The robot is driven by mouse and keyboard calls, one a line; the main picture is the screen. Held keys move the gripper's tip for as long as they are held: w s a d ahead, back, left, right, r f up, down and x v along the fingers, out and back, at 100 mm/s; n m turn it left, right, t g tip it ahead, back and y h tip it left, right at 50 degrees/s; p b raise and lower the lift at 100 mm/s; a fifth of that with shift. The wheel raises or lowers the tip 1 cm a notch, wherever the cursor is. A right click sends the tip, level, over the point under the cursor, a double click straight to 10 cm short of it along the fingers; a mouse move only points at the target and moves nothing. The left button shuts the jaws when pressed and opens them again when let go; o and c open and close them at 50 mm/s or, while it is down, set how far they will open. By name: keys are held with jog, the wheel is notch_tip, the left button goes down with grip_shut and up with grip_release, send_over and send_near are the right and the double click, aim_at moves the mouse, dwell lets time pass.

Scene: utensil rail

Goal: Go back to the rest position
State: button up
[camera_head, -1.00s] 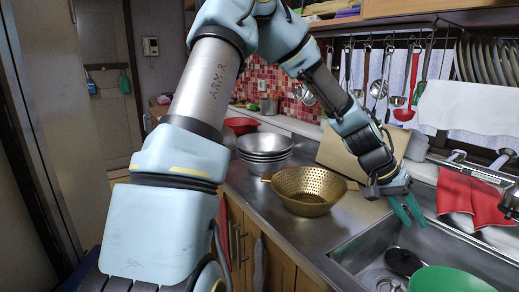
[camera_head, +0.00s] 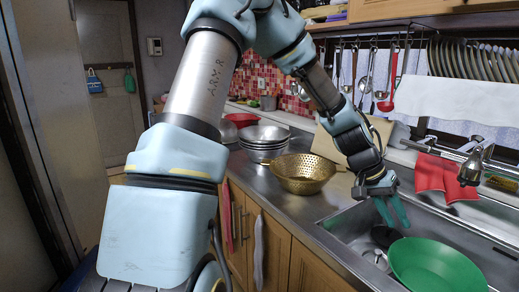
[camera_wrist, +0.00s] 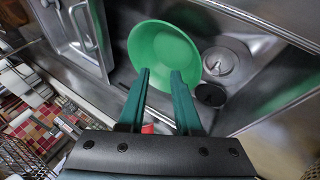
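My gripper (camera_head: 391,212) is over the left part of the sink (camera_head: 350,222), above the counter's height, with its fingers pointing down. In the wrist view the two green fingers (camera_wrist: 160,82) stand apart with nothing between them. A green bowl (camera_head: 437,268) lies in the sink, to the right of and below the fingers in the head view. The green bowl also shows in the wrist view (camera_wrist: 163,45), beyond the fingertips.
A gold colander (camera_head: 303,178) and stacked steel bowls (camera_head: 264,140) stand on the counter left of the sink. Utensils including a red ladle (camera_head: 388,100) hang from the rail behind. Red cloths (camera_head: 445,178) and a faucet (camera_head: 472,165) are at the sink's back.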

jog(key=w+a+f, duration=0.1)
jog(key=a, duration=0.2)
jog(key=w+a+f+n+t+y+b, duration=0.1)
jog(key=a, duration=0.3)
jog(key=w+a+f+n+y, duration=0.1)
jog(key=a, duration=0.3)
jog(key=shift+w+t, duration=0.1)
jog(key=shift+t, duration=0.2)
jog(key=s+a+n+t+y+b, duration=0.1)
jog(key=s+a+n+y+b, duration=0.2)
jog(key=a, duration=2.4)
jog(key=n+y, duration=0.1)
jog(key=n, duration=0.2)
jog(key=shift+s+a+n+t+b, duration=0.15)
jog(key=shift+a+n+t+b, duration=0.15)
jog(key=shift+a+t+b, duration=0.1)
